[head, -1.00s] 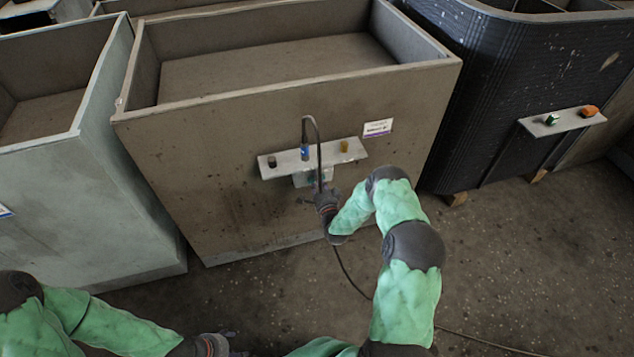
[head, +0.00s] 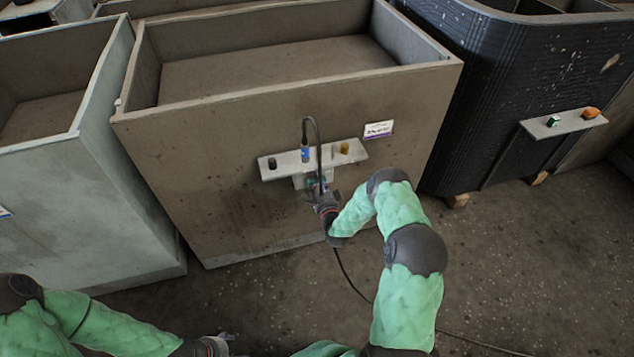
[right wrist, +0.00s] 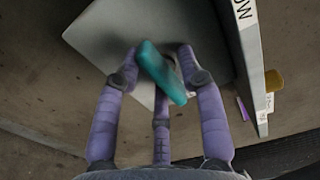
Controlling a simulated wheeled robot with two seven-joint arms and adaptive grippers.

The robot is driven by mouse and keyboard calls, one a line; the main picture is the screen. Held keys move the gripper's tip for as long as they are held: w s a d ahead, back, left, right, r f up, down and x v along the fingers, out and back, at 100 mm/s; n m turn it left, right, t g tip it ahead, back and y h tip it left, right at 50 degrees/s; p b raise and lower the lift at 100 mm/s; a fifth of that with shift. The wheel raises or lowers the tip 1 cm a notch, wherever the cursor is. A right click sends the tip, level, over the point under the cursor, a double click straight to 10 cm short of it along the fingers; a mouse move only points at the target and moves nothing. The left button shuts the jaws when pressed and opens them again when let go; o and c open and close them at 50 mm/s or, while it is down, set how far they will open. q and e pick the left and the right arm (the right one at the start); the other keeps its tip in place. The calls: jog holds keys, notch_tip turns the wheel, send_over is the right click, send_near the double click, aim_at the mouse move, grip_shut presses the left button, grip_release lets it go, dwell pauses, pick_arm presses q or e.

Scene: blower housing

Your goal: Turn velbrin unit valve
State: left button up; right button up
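The brown open-topped unit (head: 220,165) stands in the middle of the head view, with a small light shelf (head: 283,168) on its front. A teal valve handle (right wrist: 163,74) shows in the right wrist view, lying diagonally before a grey plate. My right gripper (right wrist: 158,62) has its purple fingers apart, one on each side of the handle; there seems to be some gap. In the head view my right gripper (head: 324,198) is just below the shelf and partly hides the valve. My left gripper (head: 222,343) is low at the bottom edge, away from the units; its fingers are unclear.
A grey-green unit (head: 105,190) stands left, a black ribbed unit (head: 480,100) right. The floor in front is mostly clear.

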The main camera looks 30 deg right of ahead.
dwell(0.3)
jog(key=v, duration=1.2)
jog(key=s+a+f+n+g+y+p, duration=0.1)
jog(key=s+a+f+n+g+y, duration=0.3)
jog(key=a, duration=0.4)
jog(key=s+a+f+n+g+y+p, duration=0.1)
jog(key=a+f+n+g+y+p, duration=0.2)
jog(key=a+n, duration=0.35)
jog(key=s+a+r+n+g, duration=0.1)
jog(key=s+a+n+g, duration=0.3)
jog(key=s, duration=0.5)
jog(key=s+a+n+g+y, duration=0.1)
jog(key=s+a+n+g, duration=0.3)
jog(key=s, duration=0.5)
jog(key=a+g, duration=0.2)
jog(key=a, duration=0.1)
jog(key=shift+s+a+r, duration=0.25)
jog(key=shift+s+r, duration=0.15)
